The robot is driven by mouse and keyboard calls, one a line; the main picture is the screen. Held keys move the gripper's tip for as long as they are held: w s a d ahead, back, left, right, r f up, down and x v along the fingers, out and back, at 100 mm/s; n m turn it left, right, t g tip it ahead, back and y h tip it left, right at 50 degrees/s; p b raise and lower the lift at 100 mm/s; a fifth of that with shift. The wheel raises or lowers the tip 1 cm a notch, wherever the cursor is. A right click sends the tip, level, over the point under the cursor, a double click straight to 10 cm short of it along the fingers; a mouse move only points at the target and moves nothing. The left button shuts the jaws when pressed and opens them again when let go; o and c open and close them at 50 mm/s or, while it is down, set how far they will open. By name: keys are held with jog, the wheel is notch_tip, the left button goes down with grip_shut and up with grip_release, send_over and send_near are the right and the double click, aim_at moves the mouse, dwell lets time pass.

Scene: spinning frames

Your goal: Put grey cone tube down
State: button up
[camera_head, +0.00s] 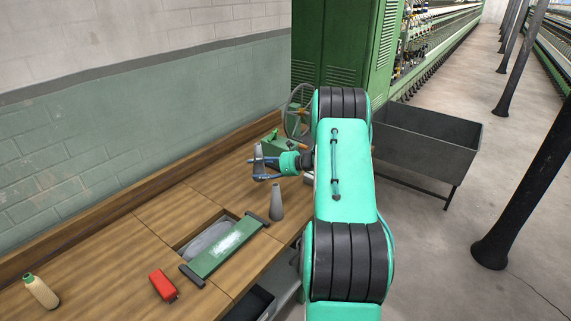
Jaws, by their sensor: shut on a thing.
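My gripper (259,170) reaches left from the teal wrist, above the far part of the wooden bench. It is shut on a pale grey cone tube (258,153), which looks about upright between the fingers. The fingers cover part of it, and I cannot tell whether its base touches the bench. A second grey cone tube (276,204) stands upright on the bench, nearer and to the right of the held one, beside my arm.
A green board (225,250) lies across a recess in the wooden bench (110,265). A red box (163,285) and a cream bottle (40,291) are nearer. Green equipment (283,146) stands behind my gripper. A grey metal cart (430,150) is right of my arm.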

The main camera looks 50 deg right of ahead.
jog(key=shift+f, duration=0.2)
jog(key=b, duration=0.1)
send_over(260, 198)
notch_tip(260, 198, down, 6)
dwell(0.5)
jog(key=shift+d+f, duration=0.1)
jog(key=shift+f+b, duration=0.5)
jog(key=shift+f, duration=1.35)
jog(key=shift+f, duration=0.1)
jog(key=o, duration=1)
